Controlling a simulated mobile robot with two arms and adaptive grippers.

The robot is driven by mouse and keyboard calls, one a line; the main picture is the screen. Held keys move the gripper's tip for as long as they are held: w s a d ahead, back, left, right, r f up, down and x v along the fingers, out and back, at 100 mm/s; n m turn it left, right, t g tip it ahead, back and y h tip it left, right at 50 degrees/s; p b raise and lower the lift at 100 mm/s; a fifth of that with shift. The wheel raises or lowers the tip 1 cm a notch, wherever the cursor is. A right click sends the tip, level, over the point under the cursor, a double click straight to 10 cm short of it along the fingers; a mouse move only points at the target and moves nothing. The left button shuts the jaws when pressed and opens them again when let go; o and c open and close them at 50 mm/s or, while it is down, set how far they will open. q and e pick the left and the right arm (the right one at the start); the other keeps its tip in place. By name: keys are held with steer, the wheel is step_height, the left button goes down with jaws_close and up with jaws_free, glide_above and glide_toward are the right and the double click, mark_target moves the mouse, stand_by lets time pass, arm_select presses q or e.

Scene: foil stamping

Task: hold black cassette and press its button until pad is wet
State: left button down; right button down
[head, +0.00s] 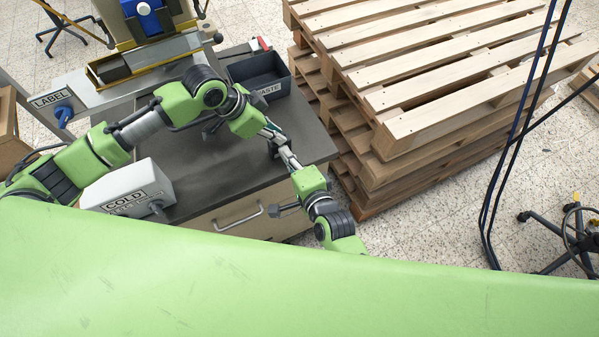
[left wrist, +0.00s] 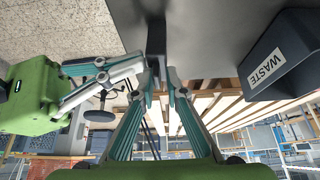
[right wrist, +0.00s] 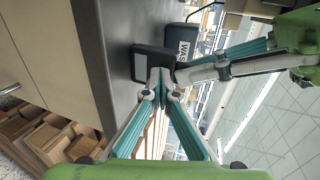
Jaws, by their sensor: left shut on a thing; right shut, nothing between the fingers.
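The black cassette (right wrist: 150,62) is a dark block above the grey worktop in the right wrist view. It also shows in the left wrist view (left wrist: 156,38) and is small and mostly covered in the head view. My left gripper (left wrist: 156,80) is shut on the cassette. Its fingers come in from the right in the right wrist view (right wrist: 182,74). My right gripper (right wrist: 161,84) is shut and empty, with its tips close against the near side of the cassette. I cannot tell whether they touch it.
The grey worktop (head: 205,160) has a drawer below it. A dark WASTE bin (head: 262,84) stands at its back right. A white COLD box (head: 128,187) is at the front left. The LABEL machine (head: 110,88) is behind. Stacked pallets (head: 440,75) stand to the right.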

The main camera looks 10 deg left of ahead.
arm_select(q)
steer(key=shift+s+f, duration=0.15)
steer(key=shift+f, duration=0.1)
steer(key=shift+a, duration=0.1)
arm_select(e)
steer(key=f+v, duration=0.1)
steer(key=v, duration=1.1)
steer(key=shift+s+d, duration=0.3)
steer(key=shift+s, duration=0.1)
steer(key=shift+r, duration=0.1)
steer(key=shift+s+d, duration=0.8)
steer(key=shift+s, duration=0.1)
steer(key=shift+a+r+x, duration=0.1)
steer(key=shift+r+x, duration=0.15)
steer(key=shift+x, duration=2.05)
steer(key=shift+a+r+x, duration=0.1)
steer(key=shift+r+x, duration=0.1)
steer(key=shift+x, duration=2.15)
steer(key=shift+a+r+x, duration=0.1)
steer(key=shift+r+x, duration=0.15)
steer(key=shift+x, duration=2.05)
